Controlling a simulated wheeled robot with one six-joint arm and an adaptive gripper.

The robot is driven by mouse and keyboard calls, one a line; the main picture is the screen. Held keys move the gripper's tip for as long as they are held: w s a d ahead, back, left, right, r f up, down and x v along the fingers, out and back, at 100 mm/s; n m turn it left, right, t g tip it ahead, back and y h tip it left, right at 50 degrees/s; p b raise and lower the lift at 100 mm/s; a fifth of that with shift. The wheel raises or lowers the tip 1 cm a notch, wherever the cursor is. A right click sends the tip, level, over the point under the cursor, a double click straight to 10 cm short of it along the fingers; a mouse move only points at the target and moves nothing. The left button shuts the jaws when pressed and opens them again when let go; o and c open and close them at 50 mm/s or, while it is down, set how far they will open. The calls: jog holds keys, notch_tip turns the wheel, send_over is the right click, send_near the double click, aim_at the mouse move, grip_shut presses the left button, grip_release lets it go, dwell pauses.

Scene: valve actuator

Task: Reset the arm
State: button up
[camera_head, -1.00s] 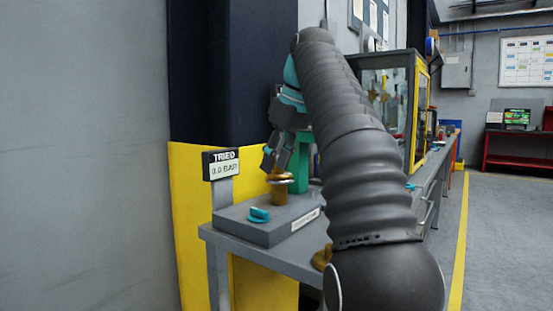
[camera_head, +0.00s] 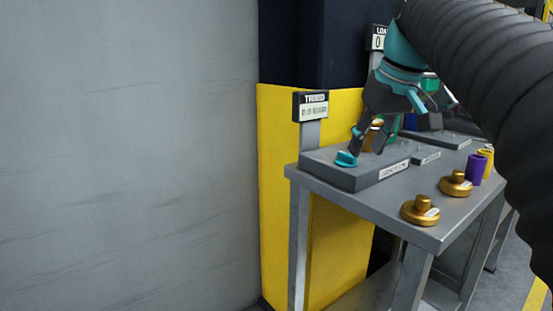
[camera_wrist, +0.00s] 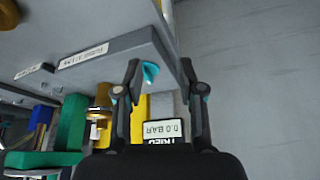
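My gripper (camera_head: 400,135) hangs above the left end of a grey station block (camera_head: 385,177) on the metal bench. In the wrist view my gripper (camera_wrist: 162,80) has its two fingers spread apart with nothing held between them. A teal knob (camera_head: 346,159) sits on the block's near left end, and one fingertip appears close to it. In the wrist view the teal knob (camera_wrist: 150,72) shows between the fingertips; contact cannot be told. A brass fitting (camera_head: 374,136) on the block is partly hidden behind the gripper.
A display on a post (camera_head: 311,106) stands behind the block, near the yellow panel (camera_head: 278,180). Two brass flanged parts (camera_head: 420,211) and purple (camera_head: 475,168) and yellow cylinders stand on the bench's right side.

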jog(key=s+f+m, duration=0.1)
jog(key=s+f, duration=0.5)
jog(key=f, duration=0.3)
jog(key=s+a+f+m+h, duration=0.1)
jog(key=s+f, duration=0.6)
jog(key=f, duration=0.3)
jog(key=s+f+m+t, duration=0.1)
jog(key=s+f, duration=0.5)
jog(key=f, duration=0.3)
jog(key=shift+s+a+f+h, duration=0.15)
jog(key=shift+s+f+h, duration=0.05)
jog(key=shift+s+h, duration=0.1)
